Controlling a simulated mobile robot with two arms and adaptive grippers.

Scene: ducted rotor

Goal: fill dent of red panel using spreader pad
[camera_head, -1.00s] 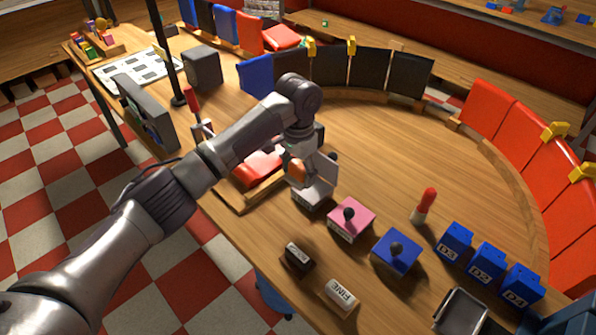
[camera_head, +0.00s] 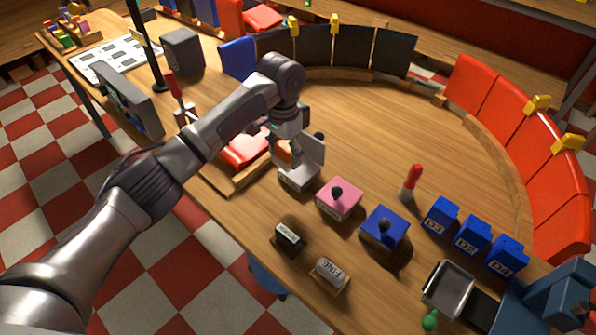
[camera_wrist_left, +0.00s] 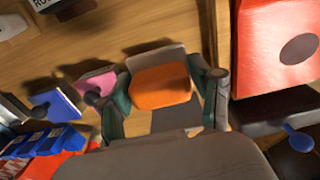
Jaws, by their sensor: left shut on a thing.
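My left gripper (camera_head: 289,158) is shut on a pad with an orange block and a grey plate. In the left wrist view the orange block (camera_wrist_left: 160,88) sits between the two fingers. I take it to be the spreader pad. A pale grey block (camera_head: 298,179) is just below the gripper; I cannot tell whether they touch. The red panel (camera_head: 243,152) lies in a wooden frame left of the gripper, partly hidden by my arm. In the left wrist view the red panel (camera_wrist_left: 262,75) is at the right, with a dark round dent (camera_wrist_left: 300,48).
A pink block (camera_head: 338,198) and a blue block (camera_head: 384,229), both black-knobbed, stand right of the gripper. Several blue numbered boxes (camera_head: 473,236), a red-topped tool (camera_head: 411,183) and a metal tray (camera_head: 448,287) are farther right. The table's middle (camera_head: 400,130) is clear.

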